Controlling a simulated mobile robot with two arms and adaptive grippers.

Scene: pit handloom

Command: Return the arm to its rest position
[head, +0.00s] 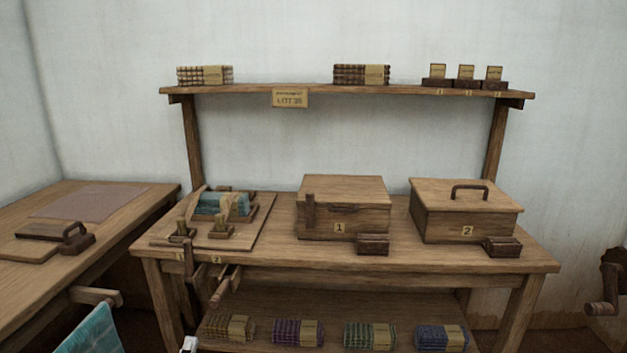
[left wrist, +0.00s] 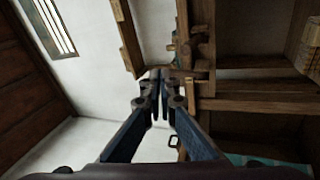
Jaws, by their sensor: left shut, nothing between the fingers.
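My left gripper (left wrist: 157,82) shows in the left wrist view with its two dark fingers together. It is shut and nothing shows between the fingertips. In the head view only a small pale piece at the bottom edge may be part of my left arm. The fingers point toward the wooden bench and its fittings in the left wrist view, with no clear contact. My right gripper is in neither view.
A wooden bench (head: 400,258) carries box 1 (head: 328,226), box 2 (head: 440,229) and a board with pegs (head: 254,238). A shelf (head: 250,90) holds cloth stacks above. A side table (head: 125,222) stands left. Folded cloths (head: 298,333) lie below. A crank (head: 603,308) juts in at right.

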